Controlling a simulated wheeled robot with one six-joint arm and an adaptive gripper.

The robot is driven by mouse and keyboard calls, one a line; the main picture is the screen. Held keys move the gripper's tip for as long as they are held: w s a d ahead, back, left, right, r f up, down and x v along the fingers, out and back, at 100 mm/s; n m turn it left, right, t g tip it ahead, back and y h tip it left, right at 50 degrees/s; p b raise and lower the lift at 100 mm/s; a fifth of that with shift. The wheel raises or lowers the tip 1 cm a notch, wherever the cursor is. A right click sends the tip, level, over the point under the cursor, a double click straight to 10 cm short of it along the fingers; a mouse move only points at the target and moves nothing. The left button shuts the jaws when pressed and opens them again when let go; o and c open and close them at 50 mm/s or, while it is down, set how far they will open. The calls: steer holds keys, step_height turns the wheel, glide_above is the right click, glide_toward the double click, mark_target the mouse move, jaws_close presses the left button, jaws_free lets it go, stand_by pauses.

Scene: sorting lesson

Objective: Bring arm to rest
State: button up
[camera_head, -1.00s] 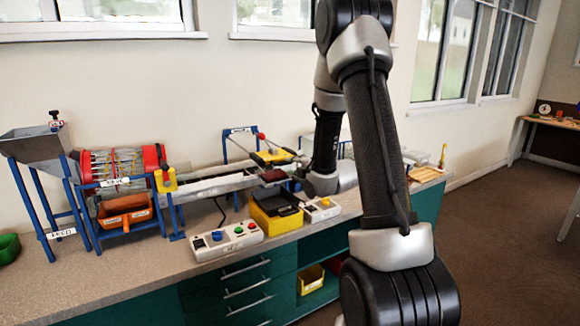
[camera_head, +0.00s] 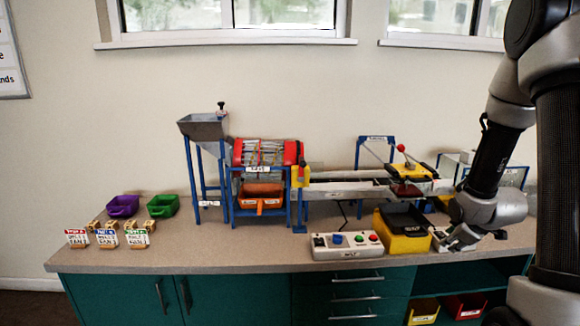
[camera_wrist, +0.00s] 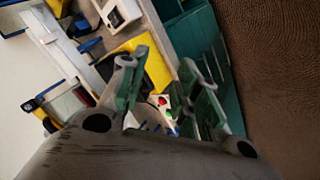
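My gripper (camera_wrist: 162,75) shows in the wrist view with its two green-padded fingers apart and nothing held between them. Past the gap lies a white control box with red and green buttons (camera_wrist: 163,103). In the head view my arm stands at the right edge, bent, with its wrist low over the bench beside the yellow bin (camera_head: 402,243). The fingers cannot be made out clearly there.
The bench top (camera_head: 180,250) carries a hopper (camera_head: 203,128), an orange tray (camera_head: 260,196), a button box (camera_head: 347,246) and a conveyor (camera_head: 340,190). Purple (camera_head: 122,207) and green bins (camera_head: 162,207) stand at the left, behind small labelled cards.

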steer(key=s+a+r+m+g, duration=0.3)
steer(key=s+r+m, duration=0.2)
steer(key=s, duration=0.4)
steer(key=s+a+r+m+g, duration=0.3)
steer(key=s+r+m, duration=0.15)
steer(key=s, duration=0.45)
steer(key=s+a+r+t, duration=0.1)
steer(key=s+a+r, duration=0.2)
steer(key=r, duration=0.3)
steer(key=s+a+r+t+y, duration=0.1)
steer(key=s+a+r, duration=0.3)
steer(key=r, duration=0.3)
steer(key=shift+s+r+t, duration=0.3)
steer(key=shift+s+t, duration=0.1)
steer(key=shift+s, duration=0.3)
